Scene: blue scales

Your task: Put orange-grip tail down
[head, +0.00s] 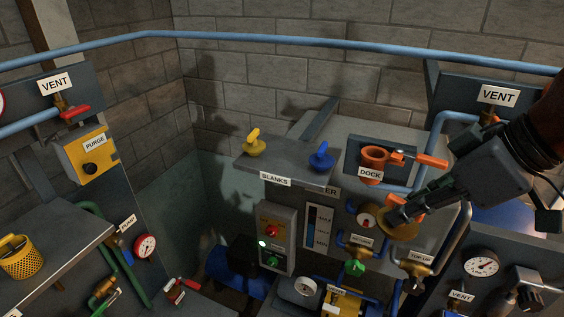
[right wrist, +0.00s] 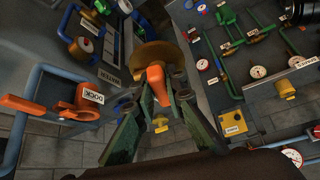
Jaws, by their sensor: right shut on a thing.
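My right gripper (head: 408,213) comes in from the right and is shut on the orange-grip tail. The tail's orange grip (right wrist: 156,80) sits between the two fingers in the right wrist view, with its brass-coloured round body (right wrist: 152,52) beyond the fingertips. In the head view the brass body (head: 402,230) is below the fingertips, in front of the grey tank unit and right of a small gauge. The fingers hide part of the grip. The gripper holds it below and right of the orange dock fitting (head: 374,157). My left gripper is not in view.
The grey blanks shelf (head: 292,167) carries a yellow blank (head: 254,143) and a blue blank (head: 321,157). Pipes, valves and a gauge (head: 481,263) crowd the area below and right. A grey table (head: 75,238) with a yellow perforated cup (head: 19,258) stands at left.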

